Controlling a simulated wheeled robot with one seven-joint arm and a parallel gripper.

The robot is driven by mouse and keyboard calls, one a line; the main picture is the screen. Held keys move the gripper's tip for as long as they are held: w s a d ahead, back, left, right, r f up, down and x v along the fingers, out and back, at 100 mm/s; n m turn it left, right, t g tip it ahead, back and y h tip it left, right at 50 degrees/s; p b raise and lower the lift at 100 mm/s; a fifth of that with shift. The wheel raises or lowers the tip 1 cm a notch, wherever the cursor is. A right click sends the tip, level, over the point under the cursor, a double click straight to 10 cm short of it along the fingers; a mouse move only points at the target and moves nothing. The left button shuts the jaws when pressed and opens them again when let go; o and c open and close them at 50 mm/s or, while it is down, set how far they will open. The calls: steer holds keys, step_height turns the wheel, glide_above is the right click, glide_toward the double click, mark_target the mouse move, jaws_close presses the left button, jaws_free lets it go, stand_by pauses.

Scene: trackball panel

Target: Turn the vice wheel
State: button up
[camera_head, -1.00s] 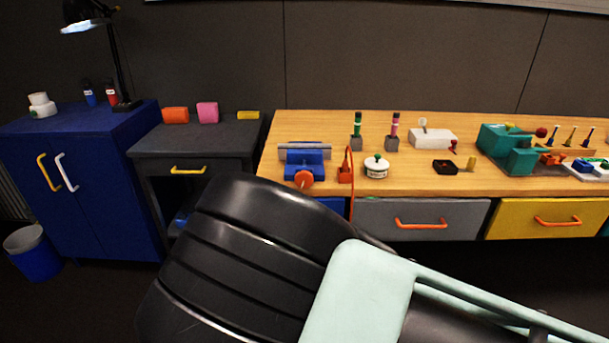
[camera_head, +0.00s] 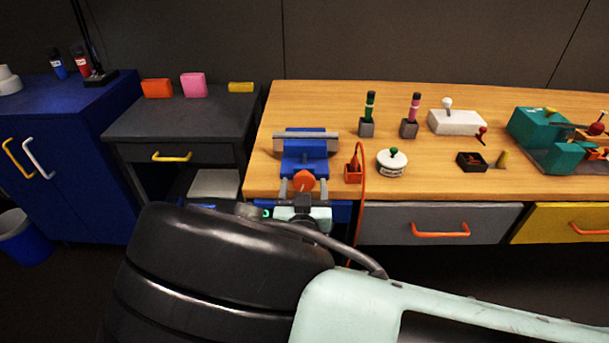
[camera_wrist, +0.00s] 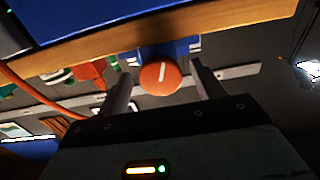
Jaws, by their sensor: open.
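The blue vice (camera_head: 306,150) stands at the front left edge of the wooden bench, with a grey bar across its top. Its round orange wheel (camera_head: 303,181) faces the front. My gripper (camera_head: 304,187) is in front of the vice in the head view, its fingers on either side of the wheel. In the wrist view the orange wheel (camera_wrist: 160,76), with a white mark on its face, shows between the two open fingers of my gripper (camera_wrist: 160,82). There is a gap on both sides, and the wheel looks a little beyond the fingertips.
An orange block with a looping cable (camera_head: 353,170) stands just right of the vice. A white round pot (camera_head: 392,163) is further right. The grey drawer (camera_head: 440,224) with an orange handle is below the bench.

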steer(key=shift+w, duration=0.1)
steer(key=c, duration=1)
steer(key=shift+o, duration=0.2)
steer(key=m+b, duration=0.3)
steer(key=shift+f+m, duration=0.15)
steer(key=shift+m, duration=0.25)
steer(key=shift+m+b, duration=1.6)
steer(key=shift+m, duration=0.3)
steer(key=shift+r, duration=0.2)
